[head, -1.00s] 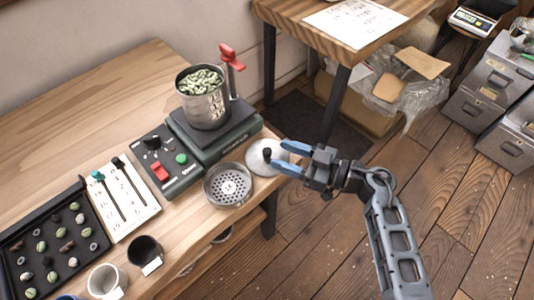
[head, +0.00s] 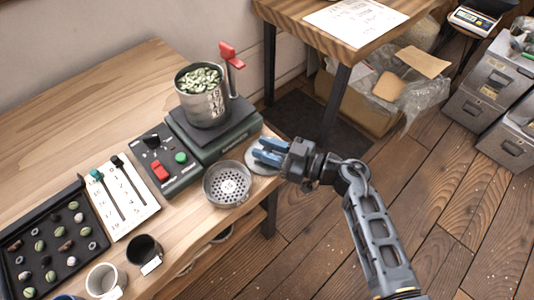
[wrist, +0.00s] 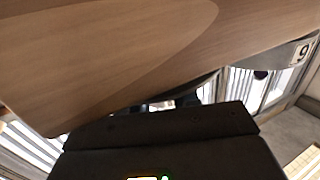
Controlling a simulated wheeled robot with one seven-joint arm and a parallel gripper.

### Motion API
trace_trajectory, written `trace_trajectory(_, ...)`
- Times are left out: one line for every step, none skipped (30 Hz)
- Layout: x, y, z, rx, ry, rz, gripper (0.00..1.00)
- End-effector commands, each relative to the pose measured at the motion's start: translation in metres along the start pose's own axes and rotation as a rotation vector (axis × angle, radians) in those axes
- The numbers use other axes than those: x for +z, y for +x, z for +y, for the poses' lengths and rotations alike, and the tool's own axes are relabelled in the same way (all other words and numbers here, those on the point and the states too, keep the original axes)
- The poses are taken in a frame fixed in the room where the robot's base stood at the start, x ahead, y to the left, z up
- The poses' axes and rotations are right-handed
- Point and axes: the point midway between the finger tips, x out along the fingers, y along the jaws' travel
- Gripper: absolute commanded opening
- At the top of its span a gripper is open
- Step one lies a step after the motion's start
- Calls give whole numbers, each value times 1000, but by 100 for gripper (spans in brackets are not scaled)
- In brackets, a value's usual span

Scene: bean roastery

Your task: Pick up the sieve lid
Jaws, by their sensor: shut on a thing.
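The sieve lid (head: 259,169) is a pale grey disc on the right front corner of the wooden bench, in the head view. Its black knob, seen a second ago, is now hidden between the blue fingers of my gripper (head: 265,151). My gripper is shut on the lid at the knob, coming in from the right. I cannot tell whether the lid still touches the bench. The round metal sieve (head: 228,184) with a perforated bottom sits just left of the lid. The wrist view shows neither clearly; a wooden surface (wrist: 90,60) fills much of it.
The green roaster (head: 205,135) with a metal pot of beans (head: 204,96) stands behind the sieve. A control box (head: 166,160), slider card (head: 122,199), black bean tray (head: 50,240) and two cups (head: 104,280) are to the left. Open floor lies right of the bench.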

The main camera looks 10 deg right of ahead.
Motion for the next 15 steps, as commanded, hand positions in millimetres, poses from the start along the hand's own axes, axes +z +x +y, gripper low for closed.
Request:
trace_trajectory(0,0,0,0,0,0,19)
trace_trajectory(0,0,0,0,0,0,16)
trace_trajectory(0,0,0,0,0,0,12)
trace_trajectory(0,0,0,0,0,0,10)
trace_trajectory(0,0,0,0,0,0,7)
trace_trajectory(0,0,0,0,0,0,3)
trace_trajectory(0,0,0,0,0,0,0)
trace_trajectory(0,0,0,0,0,0,0)
trace_trajectory(0,0,0,0,0,1,0)
trace_trajectory(0,0,0,0,0,1,0)
trace_trajectory(0,0,0,0,0,1,0)
trace_trajectory(0,0,0,0,0,1,0)
trace_trajectory(0,0,0,0,0,1,0)
trace_trajectory(0,0,0,0,0,1,0)
trace_trajectory(-1,0,0,0,0,1,0)
